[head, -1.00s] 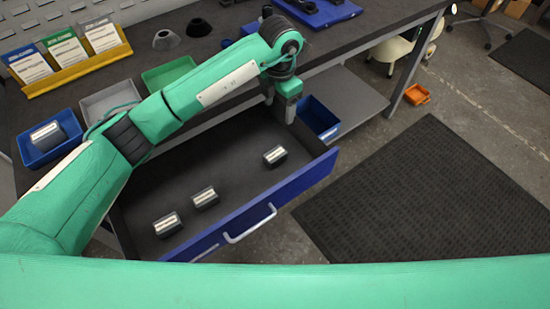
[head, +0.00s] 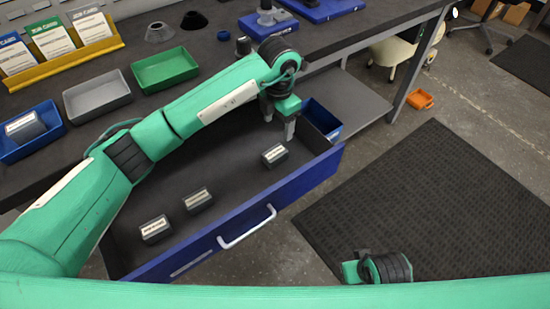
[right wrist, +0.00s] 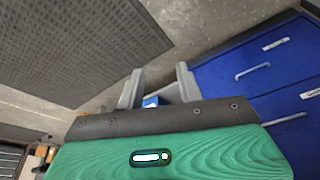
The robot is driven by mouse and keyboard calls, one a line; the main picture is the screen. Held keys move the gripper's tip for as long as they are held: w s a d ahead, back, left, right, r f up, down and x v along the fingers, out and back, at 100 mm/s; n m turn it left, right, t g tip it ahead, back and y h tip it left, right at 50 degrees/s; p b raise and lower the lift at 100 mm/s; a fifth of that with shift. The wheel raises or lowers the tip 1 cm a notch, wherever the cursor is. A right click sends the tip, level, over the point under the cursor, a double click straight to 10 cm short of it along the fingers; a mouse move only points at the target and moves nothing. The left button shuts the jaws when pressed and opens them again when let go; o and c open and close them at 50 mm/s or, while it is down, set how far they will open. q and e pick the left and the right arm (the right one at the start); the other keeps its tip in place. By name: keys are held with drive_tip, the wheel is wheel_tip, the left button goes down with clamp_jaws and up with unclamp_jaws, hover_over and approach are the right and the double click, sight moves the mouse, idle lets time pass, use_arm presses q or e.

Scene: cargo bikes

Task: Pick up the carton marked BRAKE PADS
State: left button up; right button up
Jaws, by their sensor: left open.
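Three small dark grey cartons with white labels lie in the open drawer (head: 225,160): one at the right (head: 275,155), one nearer the middle (head: 198,200) and one at the front left (head: 155,230). A similar carton (head: 25,127) sits in a blue bin on the bench. The labels are too small to read, so I cannot tell which is marked BRAKE PADS. My left gripper (head: 279,126) points down, open and empty, just above and behind the right carton. My right gripper (right wrist: 160,75) is open in the right wrist view, apart from the drawers; its fingers are hidden in the head view.
The drawer's blue front (head: 250,215) has a pale handle. Blue, grey (head: 97,96) and green (head: 165,69) bins line the bench. Another blue bin (head: 322,118) stands beyond the drawer.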

sight(277, 151)
use_arm(q)
wheel_tip(277, 151, down, 13)
drive_tip(key=shift+s+a+r, duration=0.1)
idle(0.4)
drive_tip(key=c, duration=1)
drive_tip(key=shift+c, duration=0.7)
drive_tip(key=shift+r, duration=0.15)
